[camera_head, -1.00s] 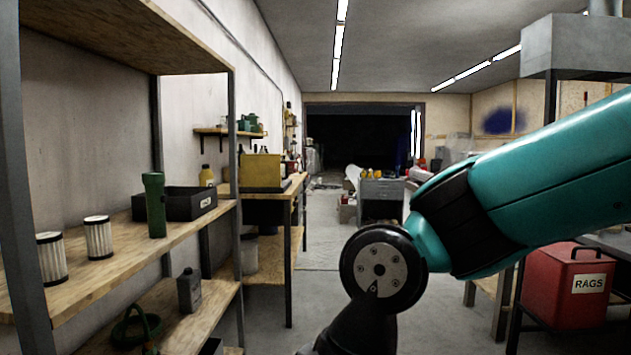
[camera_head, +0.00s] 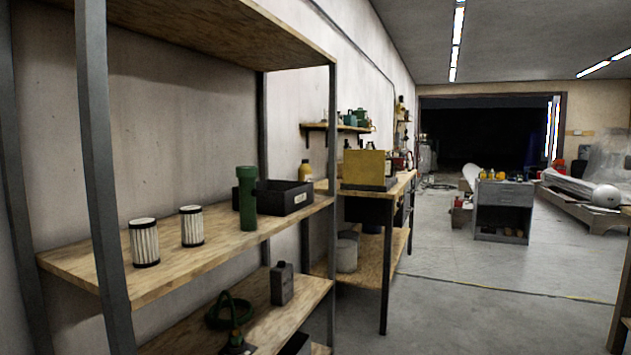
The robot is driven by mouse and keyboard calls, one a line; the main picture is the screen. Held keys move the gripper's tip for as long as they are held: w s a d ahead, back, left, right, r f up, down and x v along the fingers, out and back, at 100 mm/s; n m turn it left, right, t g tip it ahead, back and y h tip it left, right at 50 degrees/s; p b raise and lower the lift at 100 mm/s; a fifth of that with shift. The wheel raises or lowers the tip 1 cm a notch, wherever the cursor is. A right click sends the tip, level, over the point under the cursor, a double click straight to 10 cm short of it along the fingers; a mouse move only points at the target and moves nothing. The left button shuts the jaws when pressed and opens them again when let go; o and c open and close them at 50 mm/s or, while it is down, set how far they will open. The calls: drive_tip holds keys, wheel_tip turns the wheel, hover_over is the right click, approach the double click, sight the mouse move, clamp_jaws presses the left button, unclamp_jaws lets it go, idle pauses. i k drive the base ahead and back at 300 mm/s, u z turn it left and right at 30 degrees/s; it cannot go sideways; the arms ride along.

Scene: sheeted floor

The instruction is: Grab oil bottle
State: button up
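A dark grey bottle (camera_head: 282,284), possibly the oil bottle, stands upright on the lower wooden shelf (camera_head: 262,327) of the rack at left. A yellow bottle (camera_head: 305,171) stands farther back, behind the black bin near the workbench. I cannot tell for sure which one holds oil. My gripper and arm are out of the picture, so the gripper's state does not show.
The upper shelf (camera_head: 85,265) holds two white filters (camera_head: 145,242), a green flashlight (camera_head: 247,198) and a black bin (camera_head: 284,198). A green coiled item (camera_head: 229,311) lies left of the grey bottle. Rack posts stand in front. Floor (camera_head: 460,300) at right is clear.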

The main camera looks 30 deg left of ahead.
sight(305, 171)
drive_tip(key=k, duration=0.7)
drive_tip(key=u, duration=1)
drive_tip(key=i, duration=1)
